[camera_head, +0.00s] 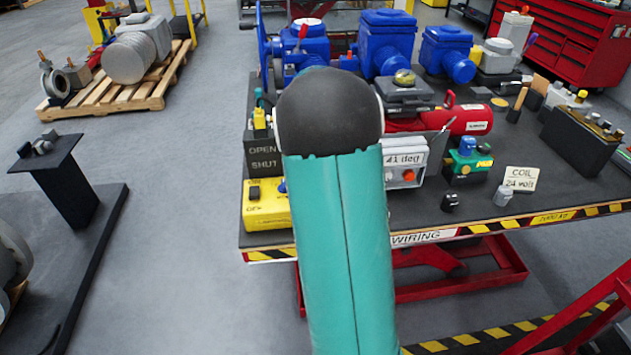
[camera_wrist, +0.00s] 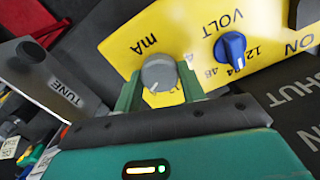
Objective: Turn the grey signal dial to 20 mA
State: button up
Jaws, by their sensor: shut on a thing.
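The grey signal dial (camera_wrist: 157,71) is a round knob on the yellow panel (camera_wrist: 122,52), beside the label "mA", in the wrist view. My gripper (camera_wrist: 160,75) has its two green fingers on either side of the dial and is shut on it. A small light mark shows at the dial's lower edge, toward my gripper's palm. The scale around the dial is mostly hidden by the fingers, so I cannot read its setting. In the head view the yellow box (camera_head: 262,214) stands at the table's near left corner, partly behind my arm, which hides my gripper and the dial.
A blue dial (camera_wrist: 230,47) marked "VOLT" sits close right of the grey one. A dark "SHUT" panel (camera_wrist: 293,97) lies farther right. Blue valve bodies (camera_head: 387,42) and a red cylinder (camera_head: 468,119) crowd the table.

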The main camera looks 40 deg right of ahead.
jog(key=shift+m, duration=1.6)
jog(key=o, duration=1)
notch_tip(320, 180, up, 14)
jog(key=shift+f, duration=0.1)
